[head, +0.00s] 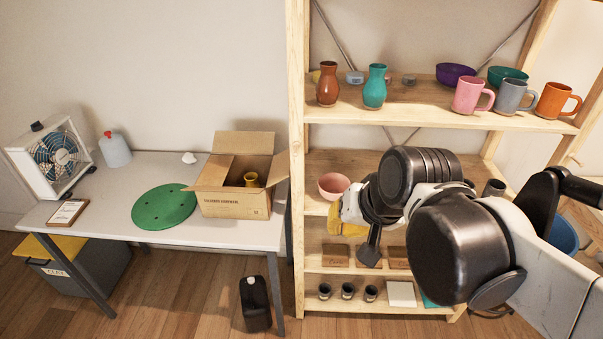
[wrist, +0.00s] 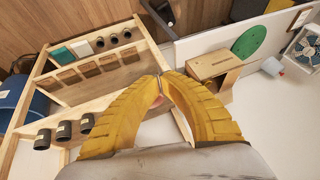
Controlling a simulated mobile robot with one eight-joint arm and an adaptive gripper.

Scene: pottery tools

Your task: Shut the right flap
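An open cardboard box (head: 234,200) stands on the white table beside the shelf. Its right flap (head: 279,168) sticks outward toward the shelf post. Its left flap (head: 207,173) also spreads outward, and its back flap (head: 245,144) stands up. The box also appears in the wrist view (wrist: 206,65), seen from the side. My gripper (wrist: 160,77) has yellow fingers with their tips together and nothing visible held. In the head view my gripper is in front of the shelf, right of the box and apart from it, partly hidden by my arm.
A pink bowl (head: 333,185) is near my gripper. A green disc (head: 164,206) lies left of the box. A fan (head: 54,155) stands at the table's far left.

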